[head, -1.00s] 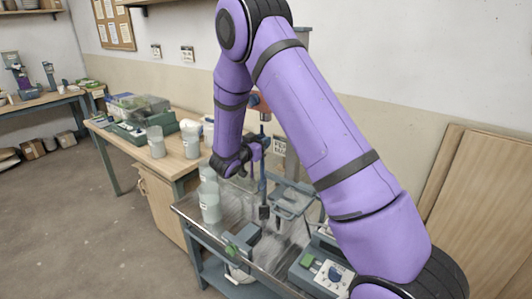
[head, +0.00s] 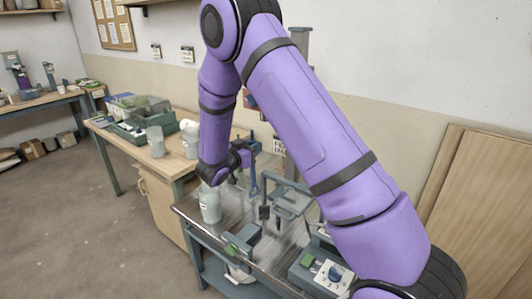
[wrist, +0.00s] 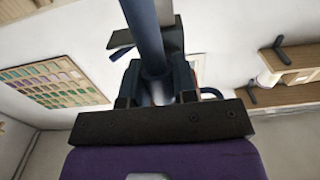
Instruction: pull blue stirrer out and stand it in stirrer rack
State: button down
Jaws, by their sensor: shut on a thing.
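My gripper (head: 243,157) is shut on the blue stirrer (head: 253,172) above the metal-topped cart. In the wrist view, the stirrer's round blue shaft (wrist: 147,38) runs between my two dark fingers (wrist: 157,88). In the head view the shaft looks upright; where its lower end sits is unclear. A grey rack-like frame (head: 291,203) stands on the cart just right of the stirrer, with a dark block (head: 264,212) at its left side. A pale glaze bucket (head: 209,207) stands on the cart's left end, below my wrist, which partly hides the area behind it.
The cart top (head: 262,245) also carries a grey-and-green item (head: 238,243) and a box with a dial (head: 328,272) at the front. A wooden bench behind left holds pale buckets (head: 156,142) and a green crate (head: 135,127). The floor at left is open.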

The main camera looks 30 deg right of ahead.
jog(key=shift+v, duration=1.85)
